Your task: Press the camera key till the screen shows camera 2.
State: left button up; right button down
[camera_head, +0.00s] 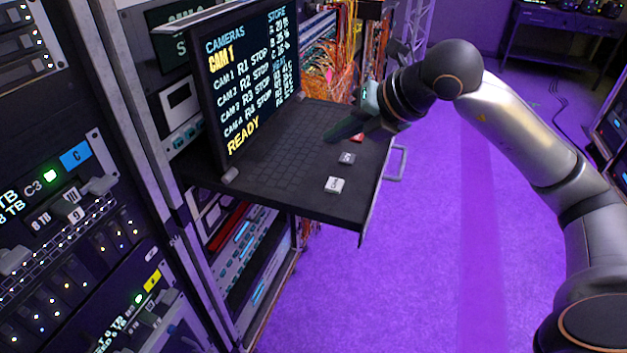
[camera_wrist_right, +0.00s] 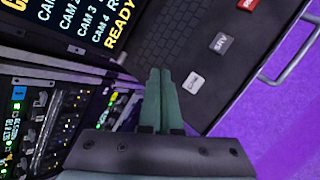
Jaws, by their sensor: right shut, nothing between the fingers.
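The screen (camera_head: 245,85) stands at the back of a pull-out keyboard drawer and reads "CAMERAS", "CAM 1" in yellow, a list of several cameras, and "READY". The white camera key (camera_head: 335,185), marked "CAM", sits at the drawer's near right corner; it also shows in the right wrist view (camera_wrist_right: 193,81). My right gripper (camera_head: 328,139) is shut and empty above the keyboard, beyond the camera key in the head view. In the right wrist view its fingertips (camera_wrist_right: 161,72) are to the left of the key and apart from it. My left gripper is not in view.
A grey key (camera_head: 347,158) marked "SRV" and a red key (camera_head: 357,137) lie in line beyond the camera key. A metal handle (camera_head: 396,163) juts from the drawer's right edge. Equipment racks (camera_head: 60,200) fill the left.

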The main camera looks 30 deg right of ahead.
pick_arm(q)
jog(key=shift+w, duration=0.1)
pick_arm(e)
jog(key=shift+w+d+r+h, duration=0.15)
jog(key=shift+d+r+h, duration=0.15)
jog(key=shift+d, duration=0.2)
jog(key=b, duration=0.4)
send_over(338, 187)
notch_tip(338, 187, down, 4)
jog(key=shift+f, duration=0.2)
notch_tip(338, 187, down, 3)
jog(key=shift+f+b, duration=0.1)
jog(key=shift+b, duration=1.05)
jog(key=shift+f+b, duration=0.6)
jog(key=shift+f, duration=0.05)
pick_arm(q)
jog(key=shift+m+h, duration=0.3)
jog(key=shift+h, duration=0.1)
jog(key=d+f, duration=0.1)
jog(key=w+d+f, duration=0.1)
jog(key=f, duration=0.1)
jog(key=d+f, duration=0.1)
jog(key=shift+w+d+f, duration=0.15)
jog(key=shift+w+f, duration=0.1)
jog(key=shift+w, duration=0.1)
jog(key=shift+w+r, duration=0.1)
